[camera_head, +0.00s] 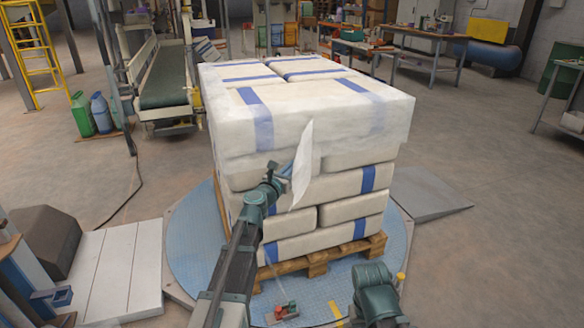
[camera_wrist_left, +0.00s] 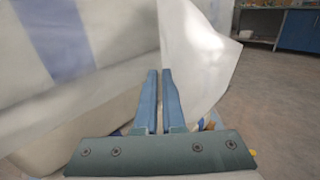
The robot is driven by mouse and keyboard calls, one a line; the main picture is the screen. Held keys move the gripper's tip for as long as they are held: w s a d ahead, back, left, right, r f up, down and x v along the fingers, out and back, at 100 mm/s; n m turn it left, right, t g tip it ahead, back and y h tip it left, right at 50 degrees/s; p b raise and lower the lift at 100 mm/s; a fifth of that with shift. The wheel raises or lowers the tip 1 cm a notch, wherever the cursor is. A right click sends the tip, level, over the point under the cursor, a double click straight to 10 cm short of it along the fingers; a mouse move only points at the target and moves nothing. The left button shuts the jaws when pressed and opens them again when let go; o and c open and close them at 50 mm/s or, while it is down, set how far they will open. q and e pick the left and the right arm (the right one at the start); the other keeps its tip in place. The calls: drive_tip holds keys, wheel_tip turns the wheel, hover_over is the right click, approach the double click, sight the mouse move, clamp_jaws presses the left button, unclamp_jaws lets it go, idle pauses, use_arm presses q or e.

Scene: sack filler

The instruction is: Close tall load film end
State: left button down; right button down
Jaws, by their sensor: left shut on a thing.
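A tall load of white sacks with blue bands (camera_head: 345,187) stands stacked on a wooden pallet (camera_head: 318,262). Clear film (camera_head: 300,118) covers the upper layers. A loose whitish film end (camera_head: 303,165) sticks out from the near face of the load. My left gripper (camera_head: 280,172) is at the lower left edge of this film end, in front of the sacks. In the left wrist view the fingers (camera_wrist_left: 159,100) are close together, with the film end (camera_wrist_left: 195,60) rising from them on the right. My right arm shows at the bottom of the head view, but its fingers cannot be made out.
The pallet stands on a round blue turntable (camera_head: 196,262). A grey ramp (camera_head: 425,194) lies to the right, and light boards (camera_head: 118,265) lie to the left. A conveyor (camera_head: 165,80) and workbenches (camera_head: 420,58) stand behind.

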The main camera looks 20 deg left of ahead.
use_arm(q)
drive_tip(key=shift+w+a+m+g+h, duration=0.25)
drive_tip(key=shift+w+a+m+h, duration=0.35)
drive_tip(key=shift+a, duration=0.8)
drive_tip(key=shift+w+a+m+g+h, duration=0.2)
drive_tip(key=shift+w+a+m+h, duration=0.2)
drive_tip(key=shift+w+a+h, duration=0.65)
drive_tip(key=shift+w+a+m+g+h, duration=0.25)
drive_tip(key=shift+a+m+h, duration=0.3)
drive_tip(key=shift+a, duration=1.15)
drive_tip(key=c, duration=1)
unclamp_jaws()
drive_tip(key=shift+s+d, duration=0.15)
drive_tip(key=shift+d, duration=0.05)
drive_tip(key=v, duration=1.3)
drive_tip(key=shift+s+a, duration=0.2)
drive_tip(key=shift+s, duration=0.05)
